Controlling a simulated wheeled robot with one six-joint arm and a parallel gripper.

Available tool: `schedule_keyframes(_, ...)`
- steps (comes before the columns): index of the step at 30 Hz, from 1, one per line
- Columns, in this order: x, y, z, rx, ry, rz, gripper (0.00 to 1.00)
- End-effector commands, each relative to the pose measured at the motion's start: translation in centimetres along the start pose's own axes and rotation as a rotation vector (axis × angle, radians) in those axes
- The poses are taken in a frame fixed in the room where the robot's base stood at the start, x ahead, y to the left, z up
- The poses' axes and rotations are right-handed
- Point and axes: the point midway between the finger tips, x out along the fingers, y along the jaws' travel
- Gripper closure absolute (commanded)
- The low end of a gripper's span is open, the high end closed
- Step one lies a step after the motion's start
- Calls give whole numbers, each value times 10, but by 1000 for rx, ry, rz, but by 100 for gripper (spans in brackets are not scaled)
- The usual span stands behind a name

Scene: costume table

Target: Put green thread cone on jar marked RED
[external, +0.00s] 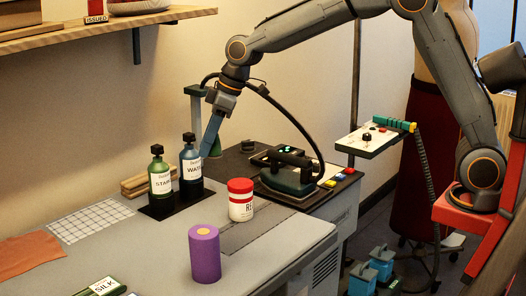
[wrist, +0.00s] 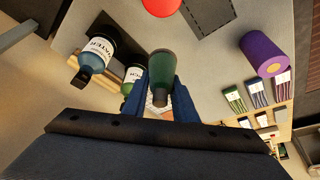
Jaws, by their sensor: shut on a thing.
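My gripper (external: 211,138) is above the back of the table, behind the bottles. In the wrist view its two blue fingers (wrist: 160,98) are shut on the green thread cone (wrist: 161,70). Nothing is seen on the lid.
A STARCH bottle (external: 160,180) and a WATER bottle (external: 191,165) stand left of the jar, close to my gripper. A purple thread cone (external: 205,256) stands in front of the jar. An iron (external: 287,180) rests on a dark mat at the right. A shelf (external: 120,18) overhangs the upper left.

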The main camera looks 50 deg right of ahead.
Motion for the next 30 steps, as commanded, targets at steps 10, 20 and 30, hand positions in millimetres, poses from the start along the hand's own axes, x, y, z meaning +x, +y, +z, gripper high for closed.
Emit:
schedule_keyframes(10,-39,15,53,19,3,8,96)
schedule_keyframes(20,6,15,76,21,1,7,96)
schedule_keyframes(30,36,15,87,20,0,6,96)
